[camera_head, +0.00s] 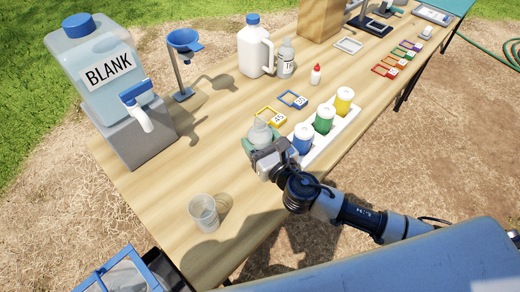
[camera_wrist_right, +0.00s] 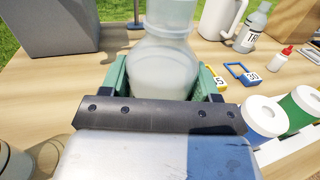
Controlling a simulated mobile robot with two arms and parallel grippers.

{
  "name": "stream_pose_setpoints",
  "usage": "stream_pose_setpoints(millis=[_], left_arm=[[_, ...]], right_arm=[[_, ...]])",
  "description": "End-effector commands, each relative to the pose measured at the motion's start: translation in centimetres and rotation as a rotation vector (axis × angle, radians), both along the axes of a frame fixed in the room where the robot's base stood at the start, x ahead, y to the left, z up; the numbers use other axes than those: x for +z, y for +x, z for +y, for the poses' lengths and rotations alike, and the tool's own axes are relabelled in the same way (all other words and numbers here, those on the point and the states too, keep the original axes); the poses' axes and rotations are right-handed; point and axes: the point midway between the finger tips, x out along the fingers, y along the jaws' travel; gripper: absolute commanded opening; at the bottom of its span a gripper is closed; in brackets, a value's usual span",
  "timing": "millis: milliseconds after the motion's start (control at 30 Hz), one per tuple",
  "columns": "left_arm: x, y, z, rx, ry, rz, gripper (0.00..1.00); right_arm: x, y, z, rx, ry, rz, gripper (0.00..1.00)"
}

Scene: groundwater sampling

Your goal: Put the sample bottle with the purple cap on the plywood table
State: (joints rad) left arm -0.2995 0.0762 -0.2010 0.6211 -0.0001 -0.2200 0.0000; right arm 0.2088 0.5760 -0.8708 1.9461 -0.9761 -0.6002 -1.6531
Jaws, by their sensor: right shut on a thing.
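My right gripper (camera_head: 258,142) is shut on a translucent whitish bottle (camera_head: 260,132), its green fingers on either side of the body. The bottle is upright in the right wrist view (camera_wrist_right: 165,65), where its top is cut off. I see no purple cap on it. The gripper is over the near part of the plywood table (camera_head: 190,175), left of the capped bottles. I cannot tell whether the bottle's base touches the table. My left gripper is not in view.
Yellow (camera_head: 270,116) and blue (camera_head: 293,99) tagged frames lie behind. A clear cup (camera_head: 203,212) stands near the front edge. Bare table lies between the cup and the BLANK container (camera_head: 95,65).

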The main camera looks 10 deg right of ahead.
Motion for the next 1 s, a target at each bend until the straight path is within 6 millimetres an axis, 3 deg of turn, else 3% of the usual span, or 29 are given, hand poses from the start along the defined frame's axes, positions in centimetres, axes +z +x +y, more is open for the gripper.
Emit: stream_pose_setpoints(millis=[233,700,733,867,1000], left_arm=[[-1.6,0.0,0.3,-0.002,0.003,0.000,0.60],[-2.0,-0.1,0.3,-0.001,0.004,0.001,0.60],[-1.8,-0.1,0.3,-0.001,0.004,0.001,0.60],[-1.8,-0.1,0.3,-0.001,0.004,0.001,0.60],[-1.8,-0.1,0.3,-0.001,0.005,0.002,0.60]], right_arm=[[-3.6,0.0,0.0,-0.001,-0.002,0.002,0.37],[-4.4,0.0,0.0,-0.001,0.000,0.000,0.37],[-4.3,0.0,0.0,0.000,0.000,0.000,0.66],[-4.2,0.0,0.0,-0.001,0.000,0.001,0.86],[-4.2,0.0,0.0,-0.001,0.000,0.001,0.87]])
